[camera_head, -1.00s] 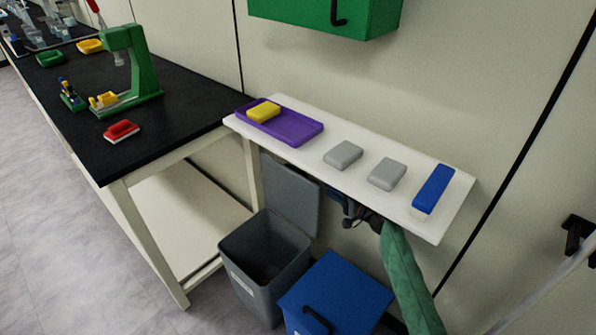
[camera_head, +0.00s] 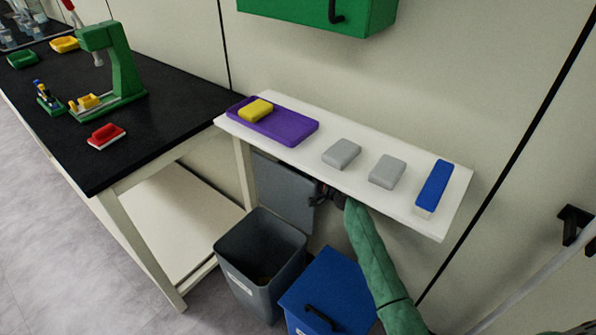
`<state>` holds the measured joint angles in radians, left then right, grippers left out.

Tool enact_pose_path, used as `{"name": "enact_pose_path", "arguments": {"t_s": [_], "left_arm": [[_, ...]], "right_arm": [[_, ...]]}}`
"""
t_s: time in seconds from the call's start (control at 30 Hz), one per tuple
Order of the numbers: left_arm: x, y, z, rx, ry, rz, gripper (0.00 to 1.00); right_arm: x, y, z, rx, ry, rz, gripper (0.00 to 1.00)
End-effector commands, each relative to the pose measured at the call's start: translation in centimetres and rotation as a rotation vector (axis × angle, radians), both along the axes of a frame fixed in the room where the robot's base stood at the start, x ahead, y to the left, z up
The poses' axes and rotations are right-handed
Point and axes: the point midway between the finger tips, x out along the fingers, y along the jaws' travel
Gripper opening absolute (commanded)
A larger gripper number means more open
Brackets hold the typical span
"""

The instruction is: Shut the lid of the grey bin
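The grey bin (camera_head: 262,292) stands on the floor below the white shelf, with its mouth open. Its grey lid (camera_head: 280,188) is raised, standing nearly upright behind the opening near the wall. My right gripper (camera_head: 322,195) is a small dark shape under the shelf, at the right edge of the lid. It overlaps the lid's edge in the picture; I cannot tell whether they touch. Its fingers are too small and dark to tell whether they are open. My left gripper is not in view.
A blue bin (camera_head: 345,283) with a shut lid and black handle stands right of the grey bin. The white shelf (camera_head: 360,185) overhangs my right arm and holds a purple tray (camera_head: 295,132) and several blocks. A black-topped bench (camera_head: 165,130) stands left.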

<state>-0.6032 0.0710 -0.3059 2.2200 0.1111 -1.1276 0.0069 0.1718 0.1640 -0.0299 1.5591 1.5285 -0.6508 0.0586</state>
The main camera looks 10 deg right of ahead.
Motion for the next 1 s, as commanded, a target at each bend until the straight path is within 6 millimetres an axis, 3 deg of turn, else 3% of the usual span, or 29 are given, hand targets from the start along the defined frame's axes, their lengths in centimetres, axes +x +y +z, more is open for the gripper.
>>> {"name": "enact_pose_path", "arguments": {"t_s": [0.37, 0.57, 0.93, 1.0], "left_arm": [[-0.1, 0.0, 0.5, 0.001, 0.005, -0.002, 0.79], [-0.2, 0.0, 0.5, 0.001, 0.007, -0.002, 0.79], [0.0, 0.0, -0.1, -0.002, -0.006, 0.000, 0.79], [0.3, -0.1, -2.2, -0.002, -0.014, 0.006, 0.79]], "right_arm": [[0.5, 0.4, -0.1, -0.001, 0.001, 0.001, 0.34], [0.5, 0.4, -0.1, -0.001, 0.001, 0.001, 0.00], [0.1, 0.8, -0.2, -0.016, -0.011, 0.002, 0.00], [-0.2, 1.2, -0.3, -0.032, -0.021, 0.003, 0.00]]}}
